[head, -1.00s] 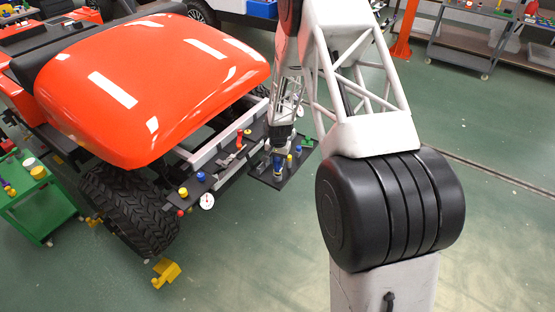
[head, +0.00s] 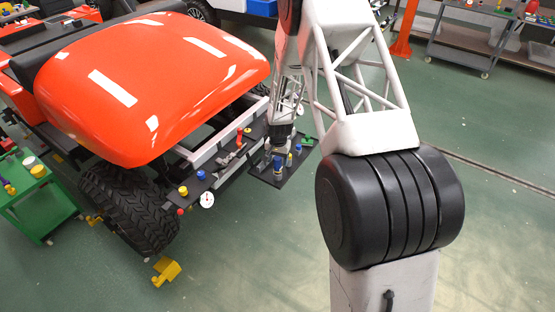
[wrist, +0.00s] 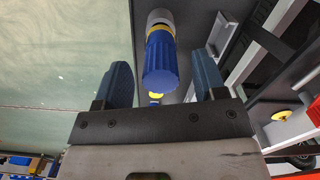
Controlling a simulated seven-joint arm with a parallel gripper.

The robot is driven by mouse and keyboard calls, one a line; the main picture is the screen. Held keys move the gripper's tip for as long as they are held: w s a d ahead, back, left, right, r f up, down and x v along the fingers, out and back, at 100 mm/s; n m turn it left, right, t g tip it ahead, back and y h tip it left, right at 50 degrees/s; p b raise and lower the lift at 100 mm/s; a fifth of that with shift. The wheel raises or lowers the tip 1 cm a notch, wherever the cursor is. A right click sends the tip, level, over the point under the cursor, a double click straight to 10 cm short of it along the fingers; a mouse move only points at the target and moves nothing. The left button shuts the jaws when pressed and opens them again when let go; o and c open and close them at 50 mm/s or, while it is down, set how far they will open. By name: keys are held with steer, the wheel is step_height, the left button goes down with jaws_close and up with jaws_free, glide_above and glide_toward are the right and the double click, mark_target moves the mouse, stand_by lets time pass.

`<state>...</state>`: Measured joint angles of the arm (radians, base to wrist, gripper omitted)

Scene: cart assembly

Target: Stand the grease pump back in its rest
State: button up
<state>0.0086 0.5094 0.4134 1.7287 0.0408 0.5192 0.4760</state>
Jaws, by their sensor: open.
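A ribbed blue cylinder with a yellow band and pale grey end (wrist: 161,58), which I take to be the grease pump, shows between my fingers in the wrist view. In the head view a blue piece (head: 278,164) stands upright on the small dark shelf (head: 268,180) beside the vehicle's front. My gripper (wrist: 164,85) is open, one blue finger on each side of the cylinder, with a visible gap to each. In the head view my gripper (head: 283,147) is just above and behind the blue piece. The rest itself is hard to make out.
Yellow-topped and blue small parts stand close by on the shelf. The vehicle's orange hood (head: 150,80) is close. Floor to the right is clear.

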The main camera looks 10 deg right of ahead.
steer(key=shift+r, duration=0.1)
steer(key=shift+w+d+r, duration=0.1)
steer(key=shift+r, duration=3.7)
steer(key=shift+r, duration=0.1)
steer(key=shift+r, duration=0.25)
steer(key=s+r+n+t, duration=0.1)
steer(key=s+r+n, duration=0.1)
steer(key=s+r, duration=1.05)
steer(key=s+r+n+t, duration=0.1)
steer(key=s+r, duration=0.8)
steer(key=r, duration=0.7)
steer(key=s+r+n, duration=0.1)
steer(key=s+r, duration=0.3)
steer(key=s, duration=1)
steer(key=s+r+n+t, duration=0.1)
steer(key=s+r, duration=0.4)
steer(key=s, duration=0.9)
steer(key=shift+s+n, duration=0.4)
